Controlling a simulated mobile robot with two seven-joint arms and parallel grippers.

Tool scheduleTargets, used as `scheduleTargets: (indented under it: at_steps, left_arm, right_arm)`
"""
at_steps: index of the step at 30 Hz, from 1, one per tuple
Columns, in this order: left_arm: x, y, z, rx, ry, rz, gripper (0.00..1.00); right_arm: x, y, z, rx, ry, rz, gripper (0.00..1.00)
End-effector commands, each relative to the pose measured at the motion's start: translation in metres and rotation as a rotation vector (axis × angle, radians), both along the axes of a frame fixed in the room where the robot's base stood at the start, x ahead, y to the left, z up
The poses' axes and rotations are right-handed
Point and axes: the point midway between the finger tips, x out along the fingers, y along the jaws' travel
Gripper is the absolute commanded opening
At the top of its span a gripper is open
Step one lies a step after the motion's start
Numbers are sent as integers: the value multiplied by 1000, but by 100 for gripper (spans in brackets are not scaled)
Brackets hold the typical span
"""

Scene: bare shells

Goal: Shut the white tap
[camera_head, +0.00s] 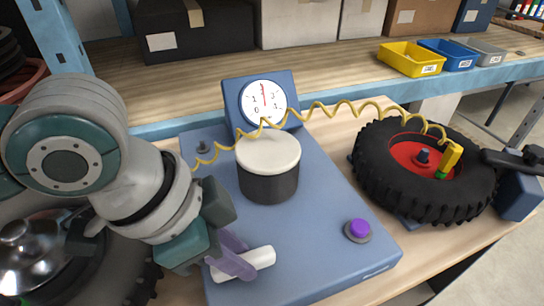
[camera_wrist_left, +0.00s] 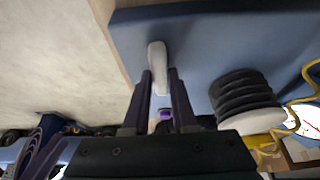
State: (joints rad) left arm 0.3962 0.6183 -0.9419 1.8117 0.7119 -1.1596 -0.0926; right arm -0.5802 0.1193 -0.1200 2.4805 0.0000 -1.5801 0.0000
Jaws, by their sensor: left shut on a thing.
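The white tap (camera_head: 260,260) is a pale lever handle at the front left of a blue panel box (camera_head: 325,235). My left gripper (camera_head: 238,262) comes from the left, and its purple fingers are shut on the tap's lever. In the left wrist view the tap (camera_wrist_left: 157,54) sits between the two fingertips (camera_wrist_left: 160,78) and sticks out past them over the blue panel. The tap's base is partly hidden by the fingers. My right gripper is in neither view.
On the panel stand a black, white-topped cylinder (camera_head: 268,155), a dial gauge (camera_head: 263,99) and a purple button (camera_head: 358,230). A yellow coiled hose (camera_head: 345,105) runs to a tyre (camera_head: 425,200) at right. Yellow and blue bins (camera_head: 411,60) stand behind.

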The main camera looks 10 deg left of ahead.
Motion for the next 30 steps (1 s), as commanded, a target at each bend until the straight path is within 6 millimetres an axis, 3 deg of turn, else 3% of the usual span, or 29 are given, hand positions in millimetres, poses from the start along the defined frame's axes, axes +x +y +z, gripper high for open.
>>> scheduleTargets:
  at_steps: [4,20,30]
  left_arm:
    - [0,0,0,0,0,0,0]
    - [1,1,0,1,-1,-29,0]
    - [2,1,0,1,0,-231,0]
  right_arm:
    - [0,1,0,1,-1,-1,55]
    - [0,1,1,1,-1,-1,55]
    - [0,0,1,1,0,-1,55]
